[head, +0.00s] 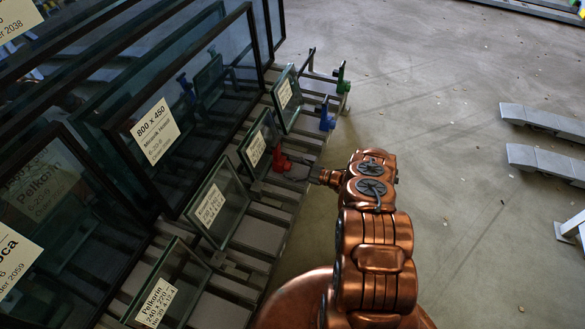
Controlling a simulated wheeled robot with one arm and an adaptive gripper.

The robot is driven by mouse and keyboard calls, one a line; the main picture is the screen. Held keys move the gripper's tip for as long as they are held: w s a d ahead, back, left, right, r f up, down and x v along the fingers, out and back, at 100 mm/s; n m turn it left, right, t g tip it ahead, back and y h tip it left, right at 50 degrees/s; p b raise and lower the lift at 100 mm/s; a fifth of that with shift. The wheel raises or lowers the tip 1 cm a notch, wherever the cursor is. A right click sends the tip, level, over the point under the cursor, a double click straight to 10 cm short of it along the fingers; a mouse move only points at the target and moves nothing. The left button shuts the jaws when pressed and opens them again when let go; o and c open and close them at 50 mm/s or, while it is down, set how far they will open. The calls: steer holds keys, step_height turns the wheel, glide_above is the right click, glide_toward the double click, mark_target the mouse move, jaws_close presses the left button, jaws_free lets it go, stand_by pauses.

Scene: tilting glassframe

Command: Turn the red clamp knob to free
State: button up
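The red clamp knob (281,161) sits on the front rail of the glass frame, beside a small glass pane. My copper arm reaches in from the lower right. My gripper (295,172) points left, with its fingertips at or very near the right side of the red knob. The fingers are small and dark here, so I cannot tell whether they touch the knob or how far apart they are.
A blue knob (327,114) and a green knob (342,78) stand farther along the rail. Labelled small panes (217,203) lean along the frame, with large dark glass sheets (190,100) behind. Open concrete floor (450,140) lies right. Grey beams (545,162) rest there.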

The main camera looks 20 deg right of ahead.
steer(key=v, duration=1.2)
stand_by(0.5)
